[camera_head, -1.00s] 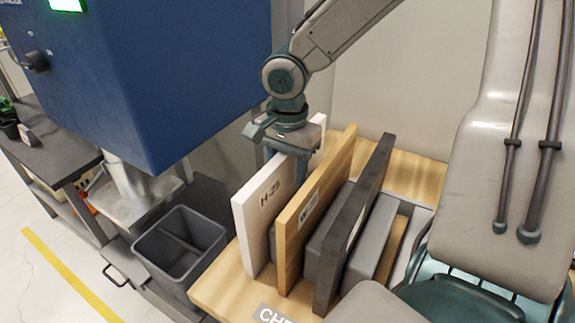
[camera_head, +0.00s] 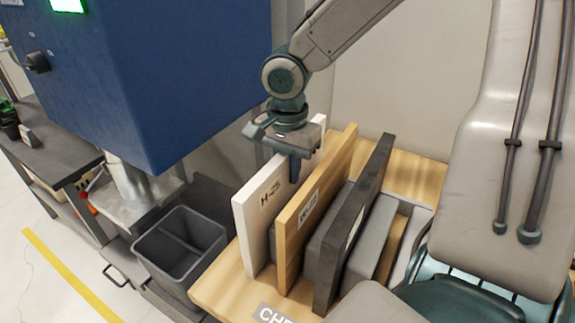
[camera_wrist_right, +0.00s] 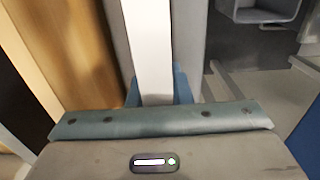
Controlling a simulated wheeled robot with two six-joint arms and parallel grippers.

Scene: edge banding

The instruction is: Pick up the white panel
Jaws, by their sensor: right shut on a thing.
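The white panel (camera_head: 263,212) stands upright on its edge in the wooden rack, leftmost of the panels, in the head view. Its face has a dark label that starts with "H". My right gripper (camera_head: 291,162) is above its far half, with its fingers down over the top edge, and is shut on it. In the right wrist view, the white panel's edge (camera_wrist_right: 150,45) runs between the blue fingers of the right gripper (camera_wrist_right: 158,88). The finger on the panel's far side is hidden in the head view. My left gripper is not in view.
A wood-coloured panel (camera_head: 305,218) and a dark panel (camera_head: 352,222) stand close to the right of the white one in the rack (camera_head: 222,291). A grey bin (camera_head: 180,243) is at left, below a blue machine (camera_head: 160,75).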

